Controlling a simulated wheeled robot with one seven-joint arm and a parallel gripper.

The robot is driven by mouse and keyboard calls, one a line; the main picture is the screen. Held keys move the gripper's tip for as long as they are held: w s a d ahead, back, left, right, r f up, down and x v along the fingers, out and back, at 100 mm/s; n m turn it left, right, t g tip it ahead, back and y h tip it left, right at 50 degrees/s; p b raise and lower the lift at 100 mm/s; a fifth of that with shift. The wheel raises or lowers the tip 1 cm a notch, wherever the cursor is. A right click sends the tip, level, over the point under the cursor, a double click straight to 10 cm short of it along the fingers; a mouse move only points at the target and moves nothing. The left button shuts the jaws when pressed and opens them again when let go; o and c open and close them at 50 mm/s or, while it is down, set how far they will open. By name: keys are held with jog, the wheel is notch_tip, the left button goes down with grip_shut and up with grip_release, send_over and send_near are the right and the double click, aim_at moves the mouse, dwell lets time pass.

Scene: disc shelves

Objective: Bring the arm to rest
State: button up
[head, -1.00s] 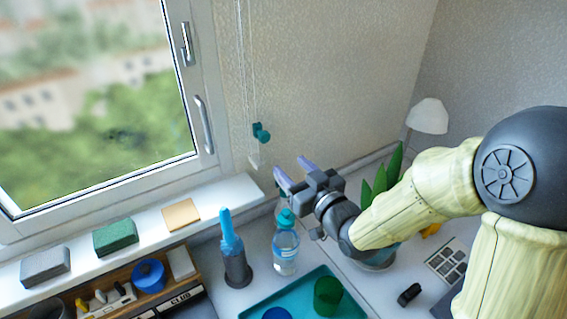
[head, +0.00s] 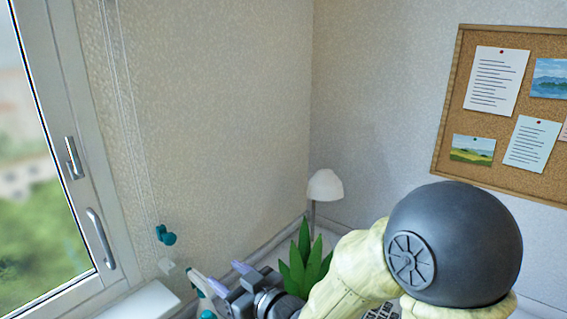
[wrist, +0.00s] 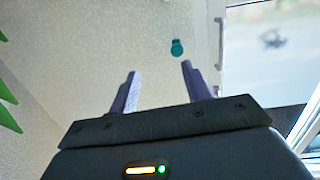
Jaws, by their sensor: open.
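My gripper (head: 216,275) is in the lower middle of the head view, in front of the patterned wall and left of a green plant. Its two pale purple fingers are apart with nothing between them. In the wrist view my gripper (wrist: 158,88) also shows open and empty, its fingers pointing at the wall. My pale yellow arm reaches in from the lower right, with its dark round joint in front.
A teal knob (head: 165,235) hangs on a cord by the window frame (head: 75,160). The green plant (head: 303,262) and a white lamp (head: 325,186) stand near the corner. A cork board (head: 455,95) hangs on the right wall.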

jog(key=w+d+f+m+g+h+p, duration=0.1)
jog(key=d+f+m+h+p, duration=0.15)
jog(key=d+h, duration=0.45)
jog(key=d+f+m+g+h+p, duration=0.1)
jog(key=d+m+h+p, duration=0.15)
jog(key=d, duration=0.95)
jog(key=s+d+m+g+h+p, duration=0.2)
jog(key=s+d+m+g, duration=0.3)
jog(key=s+d, duration=0.5)
jog(key=shift+s+g+h, duration=0.15)
jog(key=shift+g+h, duration=0.35)
jog(key=shift+h, duration=0.25)
jog(key=shift+r, duration=0.1)
